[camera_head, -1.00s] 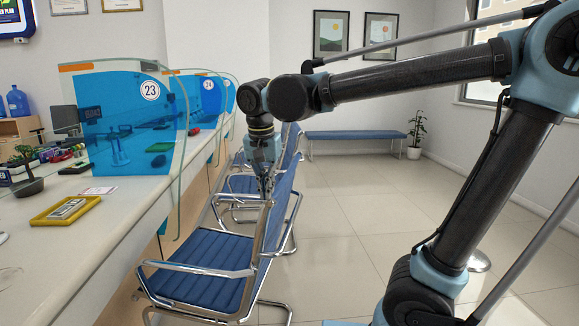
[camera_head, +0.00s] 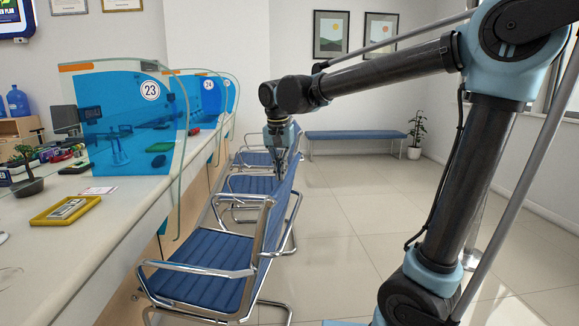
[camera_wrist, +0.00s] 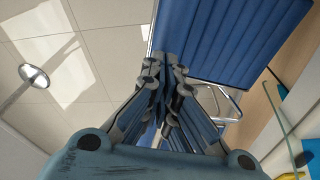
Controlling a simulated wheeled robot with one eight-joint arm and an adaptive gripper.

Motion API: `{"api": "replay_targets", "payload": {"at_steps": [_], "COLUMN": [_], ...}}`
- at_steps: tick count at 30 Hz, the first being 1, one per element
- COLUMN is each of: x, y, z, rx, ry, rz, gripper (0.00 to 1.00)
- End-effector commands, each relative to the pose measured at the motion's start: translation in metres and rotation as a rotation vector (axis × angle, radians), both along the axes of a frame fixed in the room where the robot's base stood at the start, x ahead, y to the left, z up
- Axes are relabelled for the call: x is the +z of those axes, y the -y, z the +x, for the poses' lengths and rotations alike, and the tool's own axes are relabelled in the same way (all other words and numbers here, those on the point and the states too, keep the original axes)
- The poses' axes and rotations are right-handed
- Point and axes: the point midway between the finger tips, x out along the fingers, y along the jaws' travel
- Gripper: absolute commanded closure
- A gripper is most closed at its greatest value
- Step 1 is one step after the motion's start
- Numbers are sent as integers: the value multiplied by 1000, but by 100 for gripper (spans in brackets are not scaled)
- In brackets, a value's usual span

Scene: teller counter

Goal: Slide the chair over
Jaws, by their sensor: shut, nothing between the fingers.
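The nearest chair (camera_head: 205,268) has a blue ribbed seat and back on a chrome frame with armrests. It stands beside the counter in the head view, its back toward the right. My gripper (camera_head: 281,176) points down at the top of this chair's back, on or just behind its upper edge; I cannot tell whether it touches. The fingers are shut and empty. In the wrist view the gripper fingertips (camera_wrist: 168,60) lie close to a blue ribbed chair surface (camera_wrist: 228,35), with chrome tubing to the right.
The long counter (camera_head: 110,235) runs along the left, with a yellow tray (camera_head: 66,211) and a blue divider marked 23 (camera_head: 125,120). More blue chairs (camera_head: 250,184) stand behind the nearest one. Open tiled floor (camera_head: 350,215) lies to the right. A blue bench (camera_head: 355,135) and potted plant (camera_head: 416,135) stand at the back.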

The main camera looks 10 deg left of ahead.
Motion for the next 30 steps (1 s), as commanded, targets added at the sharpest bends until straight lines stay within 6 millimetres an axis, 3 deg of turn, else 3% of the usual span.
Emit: {"api": "replay_targets", "payload": {"at_steps": [21, 30], "x": [0, -16], "y": [10, 11], "z": [121, 123], "rx": [-2, 0], "ry": [0, -1], "rz": [-1, -1], "gripper": [100, 100]}}
